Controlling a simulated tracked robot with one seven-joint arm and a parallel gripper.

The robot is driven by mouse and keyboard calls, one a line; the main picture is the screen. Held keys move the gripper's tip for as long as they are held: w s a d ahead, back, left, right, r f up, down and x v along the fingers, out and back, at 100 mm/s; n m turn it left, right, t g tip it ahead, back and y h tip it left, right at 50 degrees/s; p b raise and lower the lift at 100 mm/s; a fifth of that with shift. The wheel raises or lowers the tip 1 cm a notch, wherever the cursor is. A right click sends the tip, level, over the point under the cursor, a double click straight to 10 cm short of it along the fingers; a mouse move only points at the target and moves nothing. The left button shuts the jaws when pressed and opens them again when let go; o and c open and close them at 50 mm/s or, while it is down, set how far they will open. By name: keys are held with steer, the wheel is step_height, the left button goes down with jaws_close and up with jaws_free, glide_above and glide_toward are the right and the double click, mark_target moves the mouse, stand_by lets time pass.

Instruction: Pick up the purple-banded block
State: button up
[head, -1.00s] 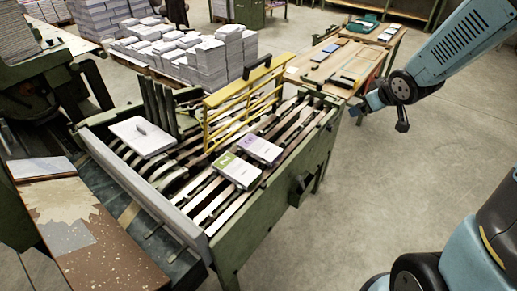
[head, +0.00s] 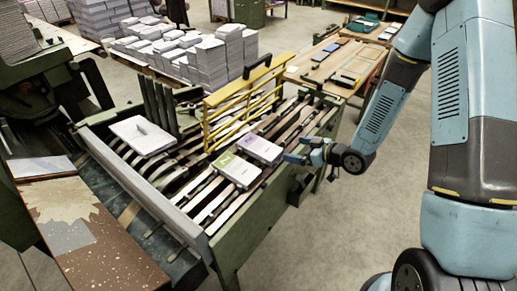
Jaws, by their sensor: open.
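The purple-banded block (head: 261,151) is a white pad with a purple strip along one edge. It lies flat on the slatted bed of the green machine (head: 253,224). A green-banded block (head: 235,171) lies beside it, a little lower and to the left in the picture. My gripper (head: 297,152) is open just right of the purple-banded block, near the machine's right edge. Its fingers point toward the block. From this angle I cannot tell whether a finger touches the block.
A yellow guard frame (head: 243,111) stands upright behind the blocks. Paper stacks (head: 207,63) and a wooden table (head: 318,67) stand behind. Clear floor lies right of the machine.

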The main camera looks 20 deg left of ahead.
steer(key=a, duration=0.1)
glide_toward(264, 147)
steer(key=a, duration=0.1)
steer(key=w+a+f, duration=0.1)
steer(key=a, duration=0.1)
steer(key=shift+w+f+y, duration=0.3)
steer(key=shift+f, duration=0.05)
steer(key=shift+f+x, duration=0.2)
steer(key=shift+x, duration=2.45)
steer(key=shift+s, duration=0.15)
steer(key=shift+c, duration=0.2)
steer(key=c, duration=0.7)
steer(key=shift+c, duration=0.5)
steer(key=shift+r, duration=0.1)
